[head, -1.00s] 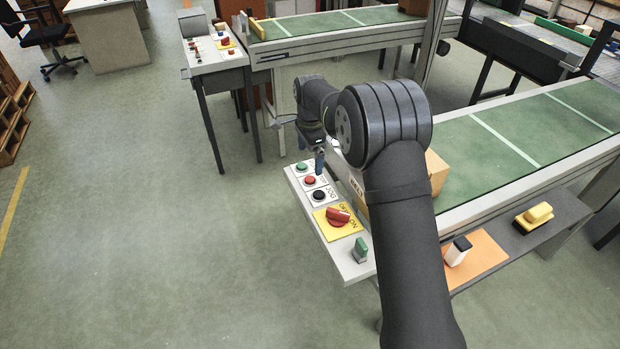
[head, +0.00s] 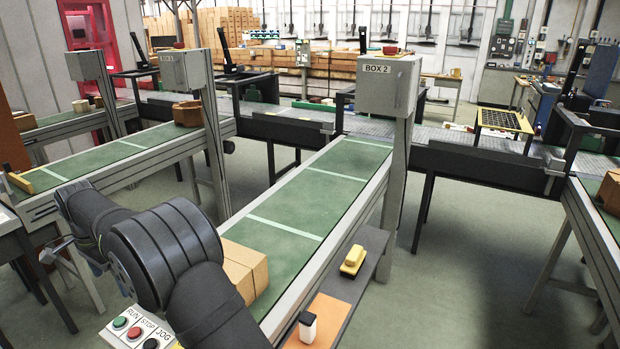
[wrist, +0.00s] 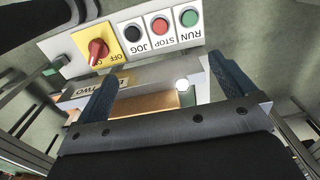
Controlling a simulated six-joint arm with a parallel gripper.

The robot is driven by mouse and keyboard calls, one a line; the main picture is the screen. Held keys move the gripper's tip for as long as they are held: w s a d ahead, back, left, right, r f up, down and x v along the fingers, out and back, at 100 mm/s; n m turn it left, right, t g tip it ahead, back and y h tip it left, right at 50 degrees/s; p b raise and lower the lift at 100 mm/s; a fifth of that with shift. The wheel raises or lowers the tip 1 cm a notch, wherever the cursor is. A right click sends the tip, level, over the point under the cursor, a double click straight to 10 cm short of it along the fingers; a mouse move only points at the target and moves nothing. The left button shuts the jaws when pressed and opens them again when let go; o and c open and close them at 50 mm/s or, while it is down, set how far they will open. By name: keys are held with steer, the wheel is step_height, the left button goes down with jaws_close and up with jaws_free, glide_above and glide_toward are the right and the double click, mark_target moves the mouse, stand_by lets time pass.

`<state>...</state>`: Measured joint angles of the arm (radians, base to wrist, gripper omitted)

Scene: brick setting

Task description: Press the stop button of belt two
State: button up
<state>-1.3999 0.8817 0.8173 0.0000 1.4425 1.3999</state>
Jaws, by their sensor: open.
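The red stop button (head: 134,333) sits on a white control panel (head: 107,338) at the bottom left of the head view, labelled STOP. The wrist view shows the stop button (wrist: 159,25) between the green run button (wrist: 190,17) and the black jog button (wrist: 133,32). The plate (wrist: 88,92) by the panel reads TWO, upside down. My gripper (wrist: 165,76) is open and empty in the wrist view. Its two fingers are spread below the button row in that picture, and they do not cover the stop button. Whether they touch anything is unclear.
A yellow plate with a red rotary switch (wrist: 97,48) is beside the jog button. A cardboard box (head: 245,270) stands on the green belt (head: 280,225) marked BOX 2. A side shelf holds a yellow-and-black object (head: 353,260) and a white-and-black one (head: 307,325).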

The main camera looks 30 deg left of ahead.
jaws_close()
stand_by(1.5)
